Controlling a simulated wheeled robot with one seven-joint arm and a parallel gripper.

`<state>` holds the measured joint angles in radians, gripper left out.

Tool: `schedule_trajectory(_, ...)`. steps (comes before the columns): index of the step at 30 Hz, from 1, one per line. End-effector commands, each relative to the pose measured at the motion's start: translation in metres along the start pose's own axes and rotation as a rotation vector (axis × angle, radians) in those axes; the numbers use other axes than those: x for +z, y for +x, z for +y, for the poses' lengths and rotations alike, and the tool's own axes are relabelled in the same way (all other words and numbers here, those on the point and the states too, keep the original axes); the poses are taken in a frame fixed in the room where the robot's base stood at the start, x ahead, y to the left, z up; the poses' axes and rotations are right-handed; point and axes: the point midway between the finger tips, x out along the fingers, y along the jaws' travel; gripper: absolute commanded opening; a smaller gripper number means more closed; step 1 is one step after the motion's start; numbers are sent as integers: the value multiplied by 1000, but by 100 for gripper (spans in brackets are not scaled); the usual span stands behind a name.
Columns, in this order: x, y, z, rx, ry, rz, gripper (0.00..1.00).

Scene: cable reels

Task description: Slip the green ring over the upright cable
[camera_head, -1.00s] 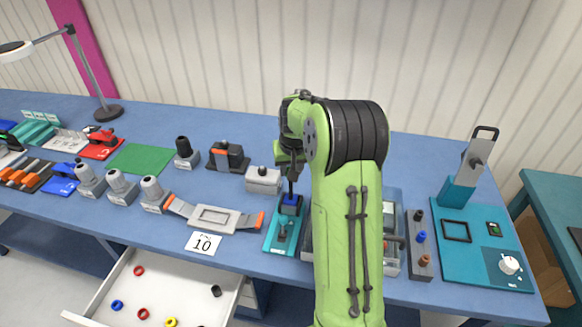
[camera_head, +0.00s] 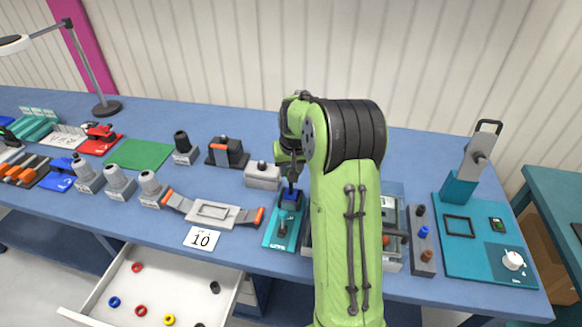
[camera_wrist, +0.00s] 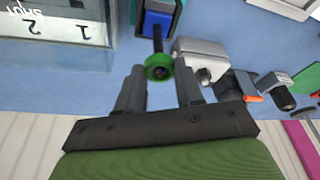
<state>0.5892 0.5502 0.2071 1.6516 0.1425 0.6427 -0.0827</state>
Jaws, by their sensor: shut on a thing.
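The green ring (camera_wrist: 158,67) is between the fingertips of my gripper (camera_wrist: 158,80) in the wrist view, and my gripper is shut on it. The black upright cable (camera_wrist: 158,38) rises from a blue block (camera_wrist: 160,20) and lines up with the ring. The ring's middle looks dark; I cannot tell whether the ring is around the cable or just over its tip. In the head view the cable (camera_head: 291,183) stands on the blue block (camera_head: 290,200) of a teal stand (camera_head: 280,240). There my arm hides the ring and the fingertips.
A grey box (camera_head: 262,177) stands close behind the stand. A grey bracket with orange ends (camera_head: 213,212) lies to its left. A grey-framed tray (camera_head: 393,265) and a peg block (camera_head: 422,245) are to the right. An open drawer (camera_head: 185,275) is in front.

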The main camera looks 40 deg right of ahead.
Motion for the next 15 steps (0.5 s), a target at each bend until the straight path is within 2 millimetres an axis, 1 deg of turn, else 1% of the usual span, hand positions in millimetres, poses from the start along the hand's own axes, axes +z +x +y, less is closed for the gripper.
schedule_trajectory(1,2,4,0,0,0,0,8)
schedule_trajectory(4,3,8,0,0,0,0,8)
schedule_trajectory(11,2,8,0,0,0,0,8)
schedule_trajectory(12,2,8,0,0,0,0,41)
schedule_trajectory(15,2,7,0,0,0,0,56)
